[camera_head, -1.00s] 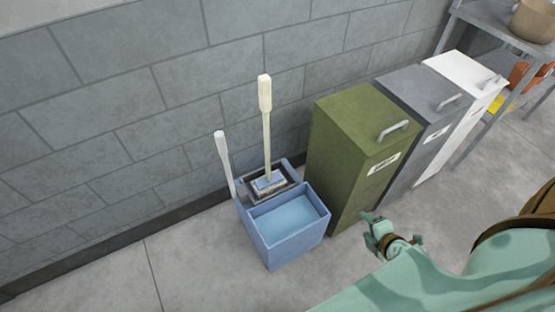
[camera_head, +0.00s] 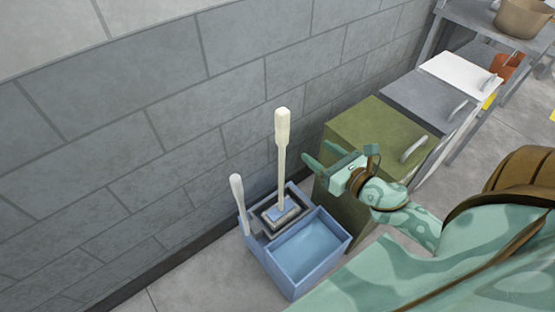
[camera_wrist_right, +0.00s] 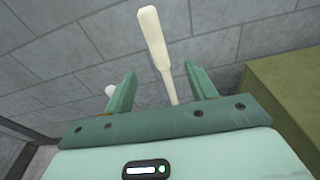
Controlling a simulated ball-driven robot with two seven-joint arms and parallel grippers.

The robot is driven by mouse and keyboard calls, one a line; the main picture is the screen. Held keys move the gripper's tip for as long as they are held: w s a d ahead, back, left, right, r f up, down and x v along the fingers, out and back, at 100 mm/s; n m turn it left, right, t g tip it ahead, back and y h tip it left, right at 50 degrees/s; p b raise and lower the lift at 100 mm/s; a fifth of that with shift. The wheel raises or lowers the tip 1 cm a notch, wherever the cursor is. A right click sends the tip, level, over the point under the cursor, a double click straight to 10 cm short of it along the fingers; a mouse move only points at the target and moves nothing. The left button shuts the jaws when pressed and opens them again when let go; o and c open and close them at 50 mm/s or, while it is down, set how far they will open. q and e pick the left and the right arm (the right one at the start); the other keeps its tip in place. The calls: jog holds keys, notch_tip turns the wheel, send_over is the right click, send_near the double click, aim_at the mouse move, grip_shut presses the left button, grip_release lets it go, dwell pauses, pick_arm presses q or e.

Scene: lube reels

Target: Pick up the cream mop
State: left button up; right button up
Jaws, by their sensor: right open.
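The cream mop (camera_head: 282,150) stands upright in the blue mop bucket (camera_head: 327,262), its head in the wringer section at the back. Its thick cream handle is at the top. My right gripper (camera_head: 312,157) is open and empty, to the right of the mop handle in the head view, its fingers pointing left toward it. In the right wrist view the mop handle (camera_wrist_right: 155,45) shows beyond and between the two open fingers (camera_wrist_right: 160,88), apart from them. The mop's lower end is hidden there by my gripper. My left gripper is not in view.
A pale wringer lever (camera_head: 238,195) rises at the bucket's left. An olive bin (camera_head: 375,130), a grey bin (camera_head: 418,98) and a white bin (camera_head: 460,72) line the block wall. My right arm is above the olive bin's front. A metal shelf (camera_head: 480,15) stands far right.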

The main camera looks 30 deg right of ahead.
aim_at(288, 132)
jog(key=shift+n, duration=0.3)
jog(key=w, duration=0.3)
jog(key=w+f, duration=0.1)
jog(key=w, duration=0.3)
jog(key=w+a, duration=0.1)
jog(key=w, duration=0.2)
jog(key=shift+w+f+b, duration=0.3)
jog(key=shift+w+f, duration=0.1)
jog(key=w, duration=0.3)
jog(key=w+a+f+b, duration=0.1)
jog(key=w, duration=0.1)
jog(key=shift+w, duration=0.2)
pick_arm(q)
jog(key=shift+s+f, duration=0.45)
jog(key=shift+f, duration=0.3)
pick_arm(e)
jog(key=shift+s, duration=0.1)
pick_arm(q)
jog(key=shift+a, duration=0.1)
pick_arm(e)
jog(key=shift+r, duration=0.1)
jog(key=c, duration=1.2)
